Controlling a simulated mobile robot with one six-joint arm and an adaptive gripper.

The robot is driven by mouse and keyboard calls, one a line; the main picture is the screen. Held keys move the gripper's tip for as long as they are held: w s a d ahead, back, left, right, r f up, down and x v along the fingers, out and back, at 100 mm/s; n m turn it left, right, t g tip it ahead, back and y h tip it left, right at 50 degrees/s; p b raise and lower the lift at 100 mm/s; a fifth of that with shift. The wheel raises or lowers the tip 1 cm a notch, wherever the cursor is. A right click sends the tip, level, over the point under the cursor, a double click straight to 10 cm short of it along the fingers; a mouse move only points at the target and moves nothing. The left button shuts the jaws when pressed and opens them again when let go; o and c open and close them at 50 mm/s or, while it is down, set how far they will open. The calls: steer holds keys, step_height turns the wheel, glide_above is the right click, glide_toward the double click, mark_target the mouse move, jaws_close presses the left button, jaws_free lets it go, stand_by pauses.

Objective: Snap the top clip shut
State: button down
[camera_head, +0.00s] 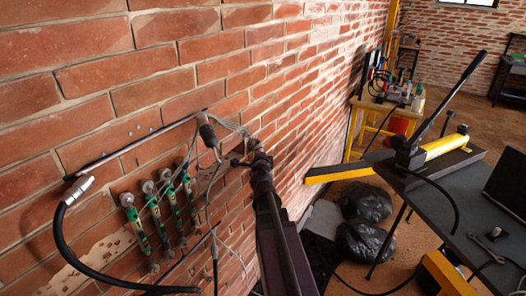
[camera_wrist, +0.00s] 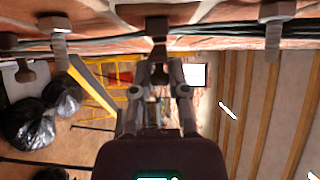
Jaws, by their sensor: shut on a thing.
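My gripper (camera_wrist: 160,68) points at the brick wall in the wrist view, its two fingers close together around a dark piece. That piece looks like the lower part of a dark clip (camera_wrist: 158,28), which I take for the top clip. Thin dark cables (camera_wrist: 215,42) run across the wall behind or through it. Whether the clip is latched is not clear. In the head view my gripper (camera_head: 260,163) is at the wall, right of the grey cables (camera_head: 232,127); the clip is mostly hidden there by the gripper and arm.
Gauge-like tubes with green parts (camera_head: 136,222) and a black hose (camera_head: 62,238) are on the wall at left. A dark table (camera_head: 450,205) with a yellow hand pump (camera_head: 445,146) stands at right. Black bags (camera_head: 365,203) lie on the floor near the wall.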

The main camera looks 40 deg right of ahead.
steer(key=shift+w+a+m+g+h, duration=0.2)
steer(key=shift+w+m+g+h, duration=0.05)
steer(key=shift+m+g+h, duration=0.3)
steer(key=shift+w+a+m+g+h, duration=0.2)
steer(key=shift+m+g+h, duration=0.25)
steer(key=shift+h, duration=0.2)
steer(key=c, duration=0.6)
jaws_free()
steer(key=shift+c, duration=0.2)
steer(key=shift+s, duration=0.1)
steer(key=v, duration=0.7)
steer(key=shift+a, duration=0.2)
steer(key=shift+s, duration=0.1)
steer(key=shift+s, duration=0.15)
